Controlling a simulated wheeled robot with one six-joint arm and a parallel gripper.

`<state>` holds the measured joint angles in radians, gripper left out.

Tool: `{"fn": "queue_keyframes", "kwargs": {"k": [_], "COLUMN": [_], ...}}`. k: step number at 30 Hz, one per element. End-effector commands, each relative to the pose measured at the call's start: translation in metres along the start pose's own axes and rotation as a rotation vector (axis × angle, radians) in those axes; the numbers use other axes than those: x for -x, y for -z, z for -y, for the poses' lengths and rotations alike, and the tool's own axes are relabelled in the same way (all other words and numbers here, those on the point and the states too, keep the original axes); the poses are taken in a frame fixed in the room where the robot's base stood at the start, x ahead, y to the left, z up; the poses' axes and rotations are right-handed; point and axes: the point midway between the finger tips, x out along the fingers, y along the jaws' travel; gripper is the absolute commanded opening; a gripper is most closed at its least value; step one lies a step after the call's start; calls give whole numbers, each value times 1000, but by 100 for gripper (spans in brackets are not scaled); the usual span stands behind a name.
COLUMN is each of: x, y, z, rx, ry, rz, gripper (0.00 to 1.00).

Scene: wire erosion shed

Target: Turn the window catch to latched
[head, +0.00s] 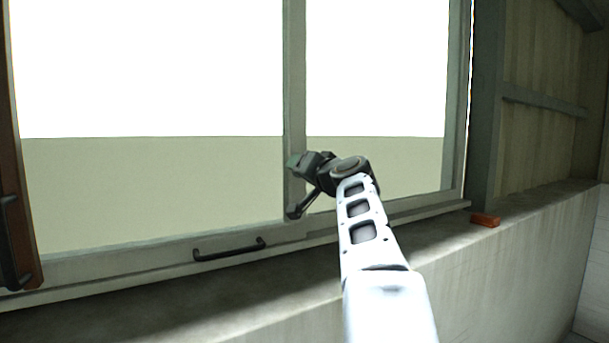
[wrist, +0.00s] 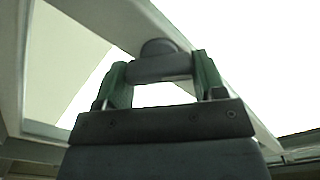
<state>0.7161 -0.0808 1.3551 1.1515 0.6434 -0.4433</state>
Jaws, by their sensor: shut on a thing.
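The window catch (wrist: 158,68) is a dark bar with a rounded boss behind it, seen in the wrist view against the pale window frame. My gripper (wrist: 162,80) is shut on it, with one green fingertip at each end of the dark piece. In the head view my gripper (head: 298,163) is at the upright middle bar of the window (head: 294,90). It hides most of the catch there. A dark slim part (head: 296,210) slants down-left below the gripper; I cannot tell whether it belongs to the catch.
A black pull handle (head: 228,250) is on the lower window rail, left of my arm. An orange-red block (head: 485,219) lies on the concrete sill (head: 440,248) at right. A brown panel with a black handle (head: 12,240) stands at the left edge.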

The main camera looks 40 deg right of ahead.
Motion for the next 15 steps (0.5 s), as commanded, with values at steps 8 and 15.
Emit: {"fn": "queue_keyframes", "kwargs": {"k": [8, 15], "x": [0, 0], "y": [0, 0], "z": [-2, -2], "rx": [-264, -491], "ry": [-1, 0], "rz": [0, 0], "gripper": [40, 40]}}
